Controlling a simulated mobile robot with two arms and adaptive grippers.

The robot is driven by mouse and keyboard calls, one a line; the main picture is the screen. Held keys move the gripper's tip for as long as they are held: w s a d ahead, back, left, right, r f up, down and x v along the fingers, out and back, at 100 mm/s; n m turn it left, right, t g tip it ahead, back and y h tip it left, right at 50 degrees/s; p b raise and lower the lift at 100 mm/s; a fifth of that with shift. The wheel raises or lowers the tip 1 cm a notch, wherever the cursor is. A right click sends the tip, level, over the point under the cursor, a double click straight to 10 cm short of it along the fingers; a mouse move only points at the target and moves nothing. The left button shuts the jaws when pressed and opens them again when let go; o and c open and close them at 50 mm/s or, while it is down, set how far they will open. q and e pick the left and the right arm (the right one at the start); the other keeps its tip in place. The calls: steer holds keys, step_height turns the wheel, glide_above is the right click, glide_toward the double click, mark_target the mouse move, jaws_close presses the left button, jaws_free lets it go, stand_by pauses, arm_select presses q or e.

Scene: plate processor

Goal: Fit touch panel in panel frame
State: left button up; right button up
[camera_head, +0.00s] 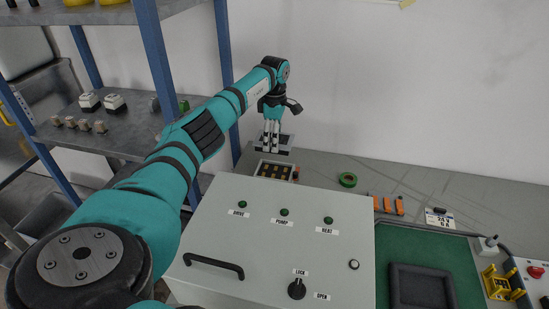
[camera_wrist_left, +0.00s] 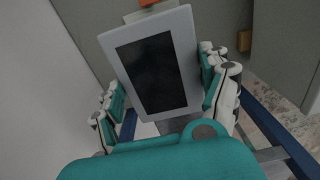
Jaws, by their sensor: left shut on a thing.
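The touch panel (camera_wrist_left: 152,68), a white-rimmed slab with a dark screen, sits between the fingers of my left gripper (camera_wrist_left: 165,95) in the left wrist view. In the head view my left gripper (camera_head: 271,138) is shut on the panel (camera_head: 286,140) at the back of the table, fingers pointing down. The panel is small there and partly covered by the fingers. A dark rectangular frame (camera_head: 393,290), apparently the panel frame, lies on the green mat (camera_head: 455,252) at the lower right, well away from the gripper. My right gripper is not in view.
A small tray (camera_head: 258,172) with yellow pieces sits just below the gripper. A grey control box (camera_head: 270,245) with a handle and knob fills the front middle. Shelving (camera_head: 150,60) stands left.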

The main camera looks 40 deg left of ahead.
arm_select(q)
step_height(320, 180, down, 3)
steer(key=shift+b, duration=0.8)
steer(key=shift+f+b, duration=0.5)
steer(key=shift+f, duration=0.05)
step_height(320, 180, down, 3)
steer(key=b, duration=0.2)
steer(key=shift+f+b, duration=0.1)
steer(key=shift+b, duration=0.2)
steer(key=shift+f+b, duration=0.6)
steer(key=shift+f, duration=0.35)
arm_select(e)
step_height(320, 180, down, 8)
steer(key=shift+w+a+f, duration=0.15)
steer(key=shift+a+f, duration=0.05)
arm_select(q)
steer(key=shift+r, duration=0.1)
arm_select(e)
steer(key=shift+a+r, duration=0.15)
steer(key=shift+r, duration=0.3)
